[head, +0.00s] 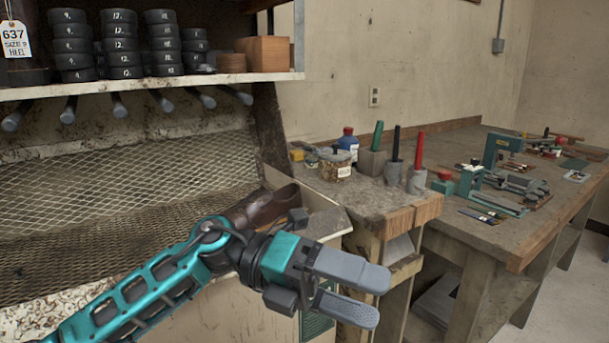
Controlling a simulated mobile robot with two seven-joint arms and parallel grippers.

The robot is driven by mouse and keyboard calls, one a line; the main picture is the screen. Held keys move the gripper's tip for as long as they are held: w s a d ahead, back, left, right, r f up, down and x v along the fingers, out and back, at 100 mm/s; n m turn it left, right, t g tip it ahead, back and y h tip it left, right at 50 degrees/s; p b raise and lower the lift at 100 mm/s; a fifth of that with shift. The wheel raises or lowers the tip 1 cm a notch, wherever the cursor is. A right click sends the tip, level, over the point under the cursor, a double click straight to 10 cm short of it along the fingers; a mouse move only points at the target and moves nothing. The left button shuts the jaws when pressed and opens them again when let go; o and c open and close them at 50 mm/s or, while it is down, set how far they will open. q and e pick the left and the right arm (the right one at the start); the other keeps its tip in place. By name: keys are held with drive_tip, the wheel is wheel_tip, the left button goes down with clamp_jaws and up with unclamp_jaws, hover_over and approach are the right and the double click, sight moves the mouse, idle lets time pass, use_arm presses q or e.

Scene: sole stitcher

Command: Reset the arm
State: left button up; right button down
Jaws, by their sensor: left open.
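My left arm comes in from the lower left, and its teal and black left gripper (352,291) is in the lower middle of the head view. Its two grey fingers are apart with nothing between them, and they point right. The gripper is in the air in front of the wooden bench. A brown leather shoe (268,204) sits behind my wrist on the bench ledge, partly hidden by my arm. My right gripper is not in view.
A small bench (372,204) holds a jar (335,165), a blue bottle (348,141) and colored-handled tools. A long workbench (510,236) with teal clamps (501,150) stands right. A shelf (150,84) with stacked black discs is above left, over a mesh panel (110,190).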

use_arm(q)
drive_tip(key=w+a+f+n+t+y+p, duration=0.1)
drive_tip(key=w+a+f+n+t, duration=0.15)
drive_tip(key=n+t, duration=0.65)
drive_tip(key=w+a+f+n+t+p, duration=0.1)
drive_tip(key=w+a+f+n+t, duration=0.2)
drive_tip(key=n+t, duration=0.6)
drive_tip(key=w+a+f+n+t+y+p, duration=0.15)
drive_tip(key=a+n+t, duration=0.4)
drive_tip(key=n, duration=0.75)
drive_tip(key=s+a+f+n+g+y, duration=0.2)
drive_tip(key=s+a+f+n+y, duration=0.1)
drive_tip(key=f, duration=0.5)
drive_tip(key=s+a+f+n+g+y+p, duration=0.1)
drive_tip(key=s+a+f+n+g+y, duration=0.1)
drive_tip(key=s+a+f+n+y, duration=0.2)
drive_tip(key=s+a+f+n+g+y+p, duration=0.1)
drive_tip(key=s+a+f+n+y, duration=0.3)
drive_tip(key=s+f, duration=0.4)
wheel_tip(320, 180, down, 4)
drive_tip(key=shift+a+r+n+g, duration=0.1)
drive_tip(key=shift+a+n+g, duration=0.4)
drive_tip(key=shift+a, duration=0.35)
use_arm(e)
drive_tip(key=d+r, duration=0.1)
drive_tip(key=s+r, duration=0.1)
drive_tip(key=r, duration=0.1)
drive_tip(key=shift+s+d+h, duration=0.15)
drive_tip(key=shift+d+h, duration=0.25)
